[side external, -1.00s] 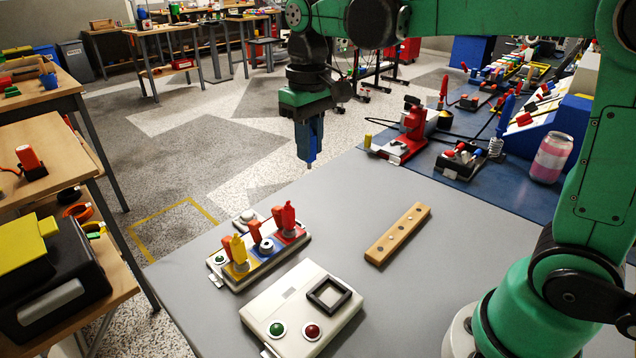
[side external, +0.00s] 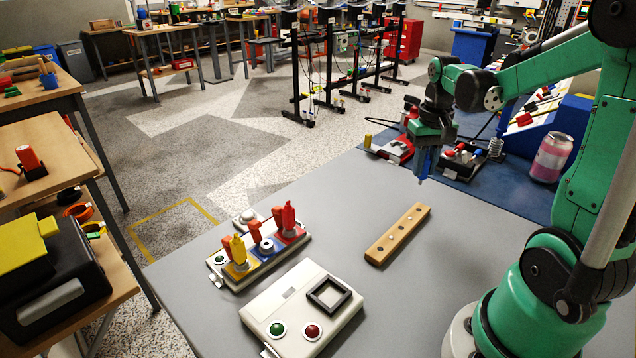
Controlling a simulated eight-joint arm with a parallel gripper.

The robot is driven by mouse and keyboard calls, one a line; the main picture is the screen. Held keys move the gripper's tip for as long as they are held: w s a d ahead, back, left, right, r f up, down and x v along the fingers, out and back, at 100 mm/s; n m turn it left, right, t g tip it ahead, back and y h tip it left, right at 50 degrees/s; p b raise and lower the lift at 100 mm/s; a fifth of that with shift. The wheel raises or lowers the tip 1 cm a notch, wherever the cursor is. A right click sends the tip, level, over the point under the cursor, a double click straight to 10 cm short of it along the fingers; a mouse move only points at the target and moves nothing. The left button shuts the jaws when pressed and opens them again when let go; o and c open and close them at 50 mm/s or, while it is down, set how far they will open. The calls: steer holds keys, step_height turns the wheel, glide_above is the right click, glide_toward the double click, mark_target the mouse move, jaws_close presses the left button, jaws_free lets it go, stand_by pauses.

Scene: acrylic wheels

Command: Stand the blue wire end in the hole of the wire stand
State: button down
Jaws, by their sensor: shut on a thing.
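A board with yellow, orange and red pieces (side external: 289,217) stands left of the stand. A pale box with green and red buttons (side external: 285,302) lies in front.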

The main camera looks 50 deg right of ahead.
steer(key=shift+s+d+f, duration=0.15)
steer(key=shift+s+d, duration=0.15)
steer(key=shift+s, duration=0.1)
steer(key=shift+m, duration=0.3)
steer(key=shift+f, duration=2.5)
steer(key=shift+f, duration=1.1)
stand_by(0.9)
steer(key=c, duration=0.7)
jaws_free()
